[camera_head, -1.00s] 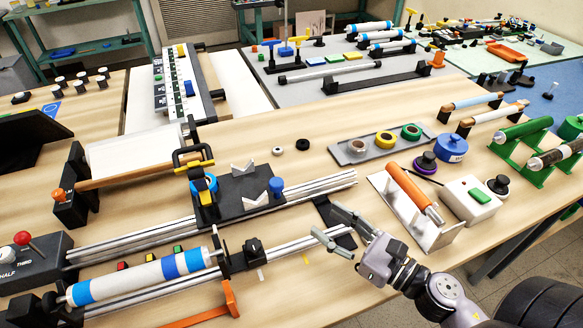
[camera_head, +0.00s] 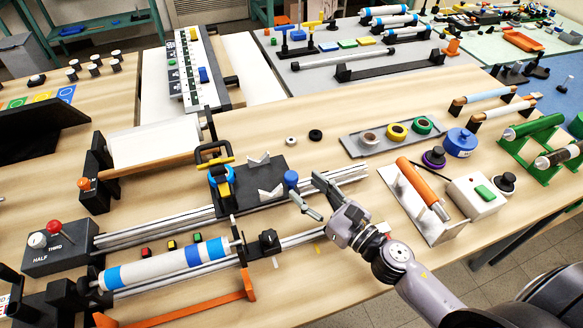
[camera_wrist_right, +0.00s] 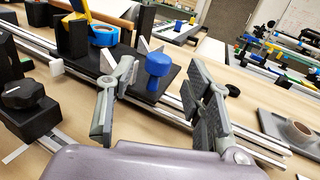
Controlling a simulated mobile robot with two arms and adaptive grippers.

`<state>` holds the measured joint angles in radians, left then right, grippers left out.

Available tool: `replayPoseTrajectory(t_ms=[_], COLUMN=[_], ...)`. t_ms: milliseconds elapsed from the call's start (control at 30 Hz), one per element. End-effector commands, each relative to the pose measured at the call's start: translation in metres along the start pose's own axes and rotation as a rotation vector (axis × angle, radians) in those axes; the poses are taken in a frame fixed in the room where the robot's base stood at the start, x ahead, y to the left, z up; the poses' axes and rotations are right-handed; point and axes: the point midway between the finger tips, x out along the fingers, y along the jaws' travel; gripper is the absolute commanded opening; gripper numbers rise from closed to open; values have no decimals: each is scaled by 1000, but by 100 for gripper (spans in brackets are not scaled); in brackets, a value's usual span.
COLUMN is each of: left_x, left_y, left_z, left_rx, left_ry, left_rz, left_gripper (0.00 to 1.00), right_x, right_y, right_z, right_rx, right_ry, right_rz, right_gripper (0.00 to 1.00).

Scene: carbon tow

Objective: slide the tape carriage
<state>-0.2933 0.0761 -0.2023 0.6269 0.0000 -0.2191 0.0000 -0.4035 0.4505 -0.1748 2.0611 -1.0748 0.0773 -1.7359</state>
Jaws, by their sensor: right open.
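The tape carriage (camera_head: 240,196) is a black plate riding on two silver rails (camera_head: 150,232). It carries a blue tape roll in a black and yellow holder (camera_head: 220,180), two white V-blocks and a blue knob (camera_head: 291,178). My right gripper (camera_head: 312,196) is open and empty at the carriage's right end, close to the knob. In the right wrist view the knob (camera_wrist_right: 157,70) stands between the two open fingers (camera_wrist_right: 165,100), beyond their tips; I cannot tell whether they touch it. My left gripper is not in view.
A white and blue roller (camera_head: 165,265) lies in front of the rails, with a black clamp (camera_head: 268,242) beside it. A tray of tape rolls (camera_head: 380,138) and an orange-handled roller on a stand (camera_head: 412,205) sit right.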

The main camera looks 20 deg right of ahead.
Motion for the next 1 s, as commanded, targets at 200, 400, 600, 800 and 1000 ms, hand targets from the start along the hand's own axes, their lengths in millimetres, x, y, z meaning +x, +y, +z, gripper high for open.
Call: replayPoseTrajectory(t_ms=[200,400,600,800,1000], left_x=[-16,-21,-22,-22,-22], left_y=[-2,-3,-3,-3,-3], left_z=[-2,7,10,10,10], left_rx=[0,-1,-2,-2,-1], left_ry=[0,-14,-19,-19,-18], left_rz=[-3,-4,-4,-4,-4], left_gripper=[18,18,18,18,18], right_x=[37,57,62,61,61], right_y=[0,0,0,0,0], right_z=[4,1,0,0,0], right_rx=[1,1,1,1,1], right_ry=[-2,-1,-1,0,0], right_rz=[0,-1,0,0,0], right_gripper=[47,47,47,45,32])
